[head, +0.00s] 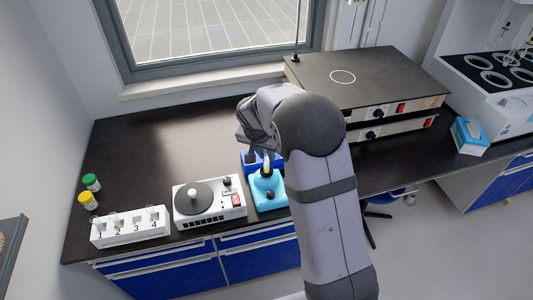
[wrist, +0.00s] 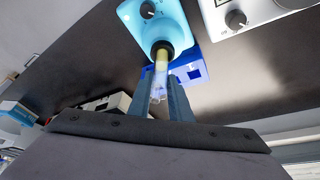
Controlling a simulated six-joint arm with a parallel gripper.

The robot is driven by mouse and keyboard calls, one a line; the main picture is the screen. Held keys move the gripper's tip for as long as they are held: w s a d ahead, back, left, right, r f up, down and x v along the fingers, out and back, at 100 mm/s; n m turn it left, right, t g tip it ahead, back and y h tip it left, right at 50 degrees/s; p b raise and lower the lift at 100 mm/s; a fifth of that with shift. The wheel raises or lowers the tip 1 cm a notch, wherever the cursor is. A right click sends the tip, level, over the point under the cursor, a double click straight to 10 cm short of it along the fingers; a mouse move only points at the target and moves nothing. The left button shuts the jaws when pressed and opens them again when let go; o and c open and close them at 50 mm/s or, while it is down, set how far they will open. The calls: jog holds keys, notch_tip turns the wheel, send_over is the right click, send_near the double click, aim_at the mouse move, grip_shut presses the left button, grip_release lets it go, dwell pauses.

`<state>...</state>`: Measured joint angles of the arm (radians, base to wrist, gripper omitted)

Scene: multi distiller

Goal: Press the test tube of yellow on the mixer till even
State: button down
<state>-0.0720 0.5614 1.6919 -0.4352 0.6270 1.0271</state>
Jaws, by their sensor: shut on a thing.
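The mixer (head: 268,196) is a light blue unit with a dark cup on top and a knob; it also shows in the wrist view (wrist: 150,27). The test tube (wrist: 160,68) has yellow content at its end, and that end meets the mixer's dark cup. My gripper (wrist: 165,88) is shut on the tube, with one dark finger on each side. In the head view, a bit of yellow (head: 267,167) shows above the mixer, and my arm hides most of the gripper.
A blue rack (head: 248,157) stands right behind the mixer. A white stirrer with a round plate (head: 208,203) is to its left. A white numbered rack (head: 130,227) and green-capped (head: 92,182) and yellow-capped (head: 88,200) bottles are farther left. Flat hotplates (head: 372,80) fill the back right.

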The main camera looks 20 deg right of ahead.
jog(key=shift+r, duration=0.1)
jog(key=shift+r+p, duration=1.8)
jog(key=shift+r, duration=1.1)
